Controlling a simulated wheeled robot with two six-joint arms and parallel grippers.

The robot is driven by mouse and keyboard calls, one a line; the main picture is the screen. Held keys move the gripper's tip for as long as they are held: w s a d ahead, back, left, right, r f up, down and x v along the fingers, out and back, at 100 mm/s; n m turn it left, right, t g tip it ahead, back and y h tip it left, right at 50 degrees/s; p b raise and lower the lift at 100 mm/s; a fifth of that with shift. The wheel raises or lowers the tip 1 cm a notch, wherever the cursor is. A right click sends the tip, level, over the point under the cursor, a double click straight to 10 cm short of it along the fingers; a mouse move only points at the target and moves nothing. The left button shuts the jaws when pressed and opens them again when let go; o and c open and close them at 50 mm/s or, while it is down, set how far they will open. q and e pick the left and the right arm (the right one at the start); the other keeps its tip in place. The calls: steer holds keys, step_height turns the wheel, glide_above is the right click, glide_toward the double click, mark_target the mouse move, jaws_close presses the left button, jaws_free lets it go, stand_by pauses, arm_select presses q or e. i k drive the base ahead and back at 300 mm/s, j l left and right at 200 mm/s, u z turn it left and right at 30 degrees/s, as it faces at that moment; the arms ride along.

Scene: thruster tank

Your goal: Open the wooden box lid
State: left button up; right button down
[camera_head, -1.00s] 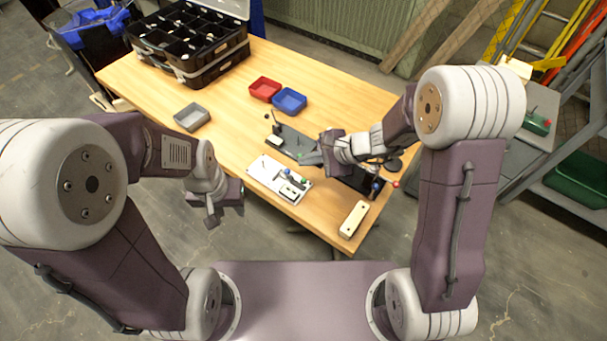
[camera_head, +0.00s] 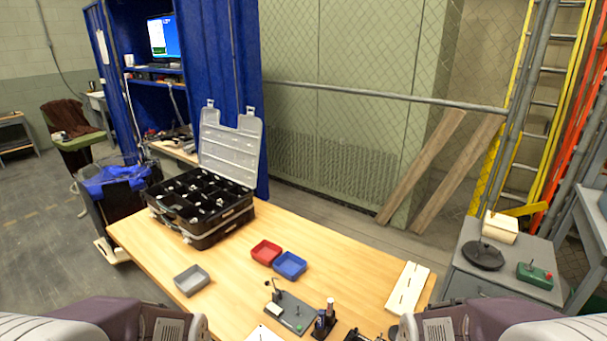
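A small pale box (camera_head: 500,228), which looks like the wooden box, stands on a grey cabinet (camera_head: 470,268) at the right. Its top looks closed, though it is too small to make out a lid seam or hinge. Only links of my two arms show, at the bottom left and bottom right corners. Neither gripper is in view, so I cannot tell whether they are open or shut. Nothing of mine touches the box.
A black round object (camera_head: 483,256) and a green control box (camera_head: 535,275) share the cabinet top. The wooden table (camera_head: 230,300) holds a black organizer case (camera_head: 205,235), red (camera_head: 266,252), blue (camera_head: 290,264) and grey (camera_head: 192,280) trays, and a long cream piece (camera_head: 408,288).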

mark_target(506, 223)
steer(key=z, duration=1.45)
steer(key=i+l+u, duration=0.45)
steer(key=l+u, duration=0.2)
steer(key=l, duration=0.25)
steer(key=i+l+u, duration=0.2)
steer(key=l, duration=0.15)
steer(key=i+l+u, duration=0.4)
steer(key=l, duration=0.2)
steer(key=i+l+u, duration=0.45)
steer(key=l, duration=0.3)
steer(key=i+l+u, duration=0.2)
steer(key=l, duration=0.2)
steer(key=k+j, duration=0.05)
